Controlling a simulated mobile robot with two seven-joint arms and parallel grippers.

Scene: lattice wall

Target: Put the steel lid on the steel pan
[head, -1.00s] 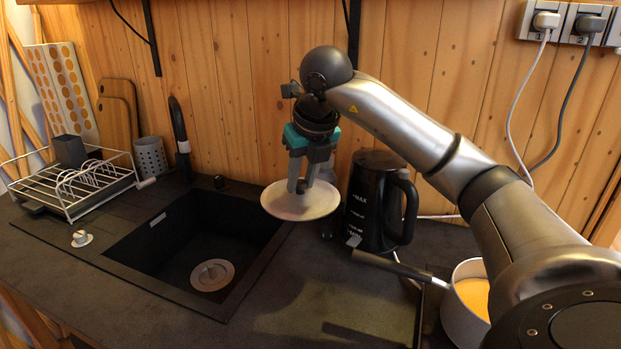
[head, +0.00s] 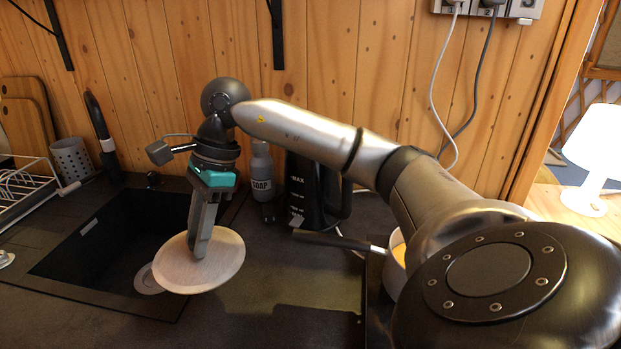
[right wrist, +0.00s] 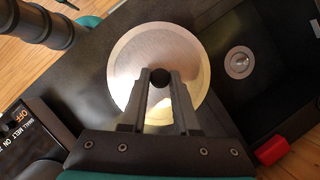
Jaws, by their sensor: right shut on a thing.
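The steel lid (head: 222,262) is a round, light metal disc, held roughly level above the counter by the sink's right edge. My right gripper (head: 200,246) points down and is shut on its dark knob; the right wrist view shows the fingers (right wrist: 160,80) on either side of the knob, with the lid (right wrist: 130,62) around them. The steel pan (head: 395,264) is at the right on the counter, largely hidden behind my right arm. Its handle (head: 336,241) points left, and a bit of yellow-orange inside shows. The lid is well left of the pan. My left gripper is not in view.
A black kettle (head: 303,190) and a grey soap bottle (head: 262,172) stand at the back between lid and pan. The black sink (head: 100,250) and a dish rack (head: 28,190) are at left. Bare counter (head: 290,285) lies between lid and pan handle.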

